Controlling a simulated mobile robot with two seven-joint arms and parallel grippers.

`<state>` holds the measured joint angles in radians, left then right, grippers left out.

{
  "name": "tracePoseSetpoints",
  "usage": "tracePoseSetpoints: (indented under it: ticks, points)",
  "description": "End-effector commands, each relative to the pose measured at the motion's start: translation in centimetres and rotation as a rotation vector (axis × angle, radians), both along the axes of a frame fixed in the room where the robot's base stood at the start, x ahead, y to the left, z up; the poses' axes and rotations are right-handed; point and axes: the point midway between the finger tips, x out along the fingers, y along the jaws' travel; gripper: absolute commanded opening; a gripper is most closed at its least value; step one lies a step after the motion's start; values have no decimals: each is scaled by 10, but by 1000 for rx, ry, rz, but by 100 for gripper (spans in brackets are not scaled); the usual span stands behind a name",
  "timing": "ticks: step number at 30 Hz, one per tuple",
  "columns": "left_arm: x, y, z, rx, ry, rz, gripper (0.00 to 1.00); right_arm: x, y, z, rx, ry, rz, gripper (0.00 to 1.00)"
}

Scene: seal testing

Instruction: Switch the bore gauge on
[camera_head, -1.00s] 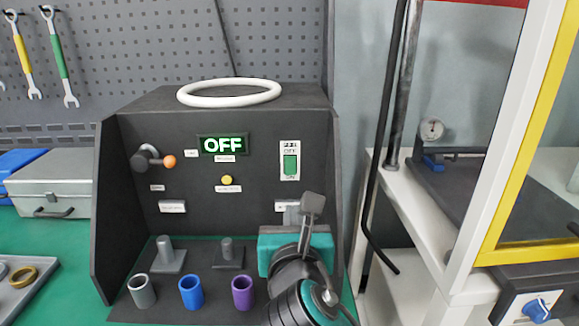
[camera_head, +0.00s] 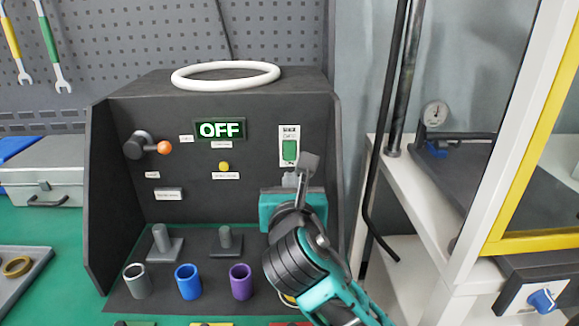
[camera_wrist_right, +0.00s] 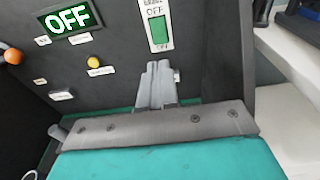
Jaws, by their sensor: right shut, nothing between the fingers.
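The bore gauge is a dark grey box (camera_head: 120,190) with a display (camera_head: 219,130) that reads OFF in white on green. Its switch (camera_head: 289,151) is a green rocker on a white plate marked OFF above, at the right of the panel. The switch also shows in the wrist view (camera_wrist_right: 158,31), just above my fingertips. My right gripper (camera_head: 304,172) is shut and empty, its tips just below the rocker and overlapping the plate's lower end in the head view. I cannot tell whether they touch the panel. My left gripper is not in view.
An orange-tipped lever (camera_head: 164,147) and a yellow button (camera_head: 223,166) are on the panel. Grey, blue (camera_head: 188,280) and purple (camera_head: 240,281) cups stand in front of two pegs. A white ring (camera_head: 226,75) lies on top. A white shelf (camera_head: 407,190) stands to the right.

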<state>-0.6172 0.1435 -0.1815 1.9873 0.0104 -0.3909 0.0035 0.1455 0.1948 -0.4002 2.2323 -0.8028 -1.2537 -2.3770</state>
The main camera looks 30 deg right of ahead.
Motion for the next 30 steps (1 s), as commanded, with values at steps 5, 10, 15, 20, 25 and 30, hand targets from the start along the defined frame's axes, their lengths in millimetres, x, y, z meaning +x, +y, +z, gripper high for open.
tracePoseSetpoints:
  ticks: [5, 10, 15, 20, 25, 30]
  points:
    - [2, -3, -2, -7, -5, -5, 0, 36, -17, -7, -2, 0, -2, 0]
    - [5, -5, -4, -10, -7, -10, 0, 62, -30, -10, 0, 0, -1, 0]
    - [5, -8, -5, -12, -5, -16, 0, 77, -38, -11, -1, 0, 0, 0]
    - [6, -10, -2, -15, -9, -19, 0, 82, -39, -11, -1, 0, 2, 0]
    - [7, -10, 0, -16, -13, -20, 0, 82, -39, -11, -1, 0, 2, 0]
    - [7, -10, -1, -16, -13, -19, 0, 83, -40, -12, -6, -8, 0, 0]
